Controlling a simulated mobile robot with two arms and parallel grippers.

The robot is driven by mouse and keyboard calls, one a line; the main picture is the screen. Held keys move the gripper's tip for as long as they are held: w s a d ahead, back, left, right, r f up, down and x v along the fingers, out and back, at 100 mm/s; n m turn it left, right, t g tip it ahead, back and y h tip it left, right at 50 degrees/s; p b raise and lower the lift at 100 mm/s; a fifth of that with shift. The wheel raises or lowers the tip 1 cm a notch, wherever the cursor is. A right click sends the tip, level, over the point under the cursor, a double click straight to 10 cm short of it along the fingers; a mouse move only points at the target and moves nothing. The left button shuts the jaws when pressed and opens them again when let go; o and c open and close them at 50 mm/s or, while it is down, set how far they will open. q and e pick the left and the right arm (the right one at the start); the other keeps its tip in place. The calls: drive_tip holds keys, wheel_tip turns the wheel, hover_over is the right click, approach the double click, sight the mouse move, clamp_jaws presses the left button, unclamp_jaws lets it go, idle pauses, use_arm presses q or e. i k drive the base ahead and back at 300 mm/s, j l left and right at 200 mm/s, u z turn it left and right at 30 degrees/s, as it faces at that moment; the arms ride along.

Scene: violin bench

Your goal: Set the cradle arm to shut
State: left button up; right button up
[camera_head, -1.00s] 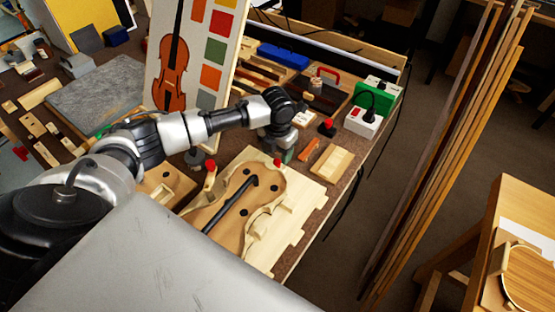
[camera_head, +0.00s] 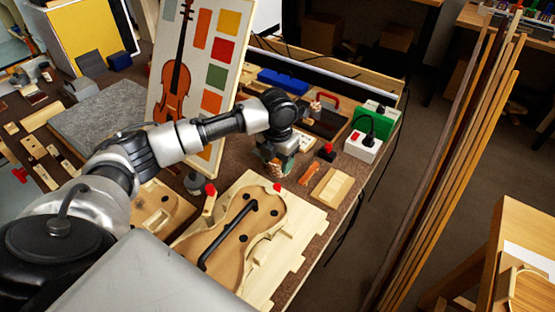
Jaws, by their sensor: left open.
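The cradle (camera_head: 290,238) is a pale wooden board with a violin-shaped form on the bench. The cradle arm appears to be the black bar (camera_head: 226,232) with a bent upper end, lying diagonally over the violin body (camera_head: 265,213). My left arm reaches in from the left, and its gripper (camera_head: 277,168) points down just beyond the cradle's far edge, apart from the black bar. The gripper is open; its fingertips are small and hard to make out. My right gripper is not in view.
Red-topped clamps (camera_head: 277,187) stand at the cradle's edge. An orange block (camera_head: 310,173) and a pale wooden block (camera_head: 332,187) lie to its right. A white power box (camera_head: 363,147) sits at the bench edge. A violin picture board (camera_head: 212,88) stands behind my arm.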

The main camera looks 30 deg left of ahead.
sight(210, 192)
drive_tip(key=k+l, duration=0.35)
drive_tip(key=l, duration=0.15)
drive_tip(key=k+l, duration=0.75)
drive_tip(key=l, duration=0.25)
